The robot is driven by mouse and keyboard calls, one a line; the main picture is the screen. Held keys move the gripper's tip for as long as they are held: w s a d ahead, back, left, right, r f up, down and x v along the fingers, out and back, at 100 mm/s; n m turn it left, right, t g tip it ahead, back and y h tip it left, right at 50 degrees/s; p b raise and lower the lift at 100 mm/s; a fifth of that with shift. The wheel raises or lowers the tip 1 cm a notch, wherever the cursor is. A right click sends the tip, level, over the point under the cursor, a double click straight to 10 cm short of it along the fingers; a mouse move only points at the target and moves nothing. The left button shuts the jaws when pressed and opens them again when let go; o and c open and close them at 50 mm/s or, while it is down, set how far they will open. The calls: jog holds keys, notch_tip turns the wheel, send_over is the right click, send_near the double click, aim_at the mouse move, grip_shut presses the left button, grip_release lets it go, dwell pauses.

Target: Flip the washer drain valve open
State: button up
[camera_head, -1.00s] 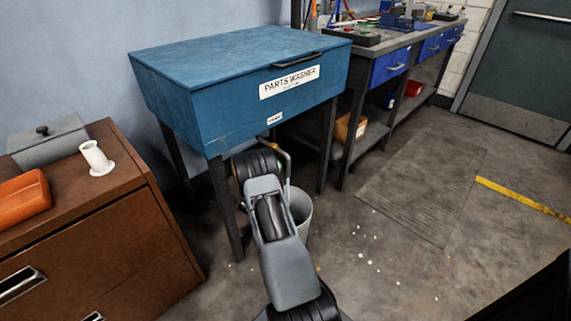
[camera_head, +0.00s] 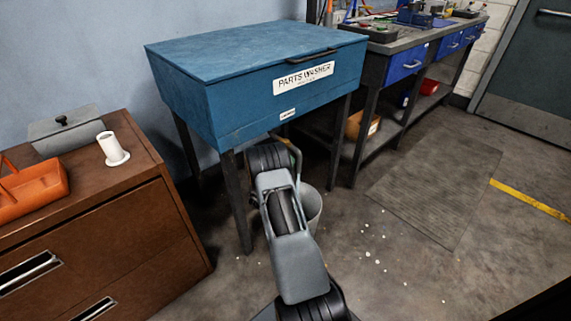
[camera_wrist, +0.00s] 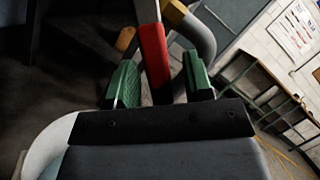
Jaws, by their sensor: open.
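The blue parts washer (camera_head: 250,85) stands on dark legs with its lid shut. A thin drain pipe (camera_head: 296,152) shows under it, mostly behind my arm. In the wrist view, a red lever handle (camera_wrist: 154,55) lies between the two green fingers of my gripper (camera_wrist: 160,78). The fingers are open, with a visible gap to the handle on the right side. A brass-coloured valve part (camera_wrist: 174,12) and a curved grey pipe (camera_wrist: 202,35) are just beyond the handle. In the head view my fingers and the lever are hidden behind my wrist.
A grey bucket (camera_head: 312,207) stands on the floor beside my arm, under the washer's front. A brown cabinet (camera_head: 100,235) is at the left, with a white flanged tube (camera_head: 112,150) and an orange tray on top. A workbench (camera_head: 395,42) stands right. Open floor lies to the right.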

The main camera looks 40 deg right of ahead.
jog(key=shift+a, duration=0.1)
jog(key=p+v, duration=0.2)
jog(key=v, duration=1.1)
jog(key=shift+a+p, duration=0.25)
jog(key=shift+p, duration=0.1)
jog(key=shift+s+f, duration=0.1)
jog(key=shift+s, duration=0.05)
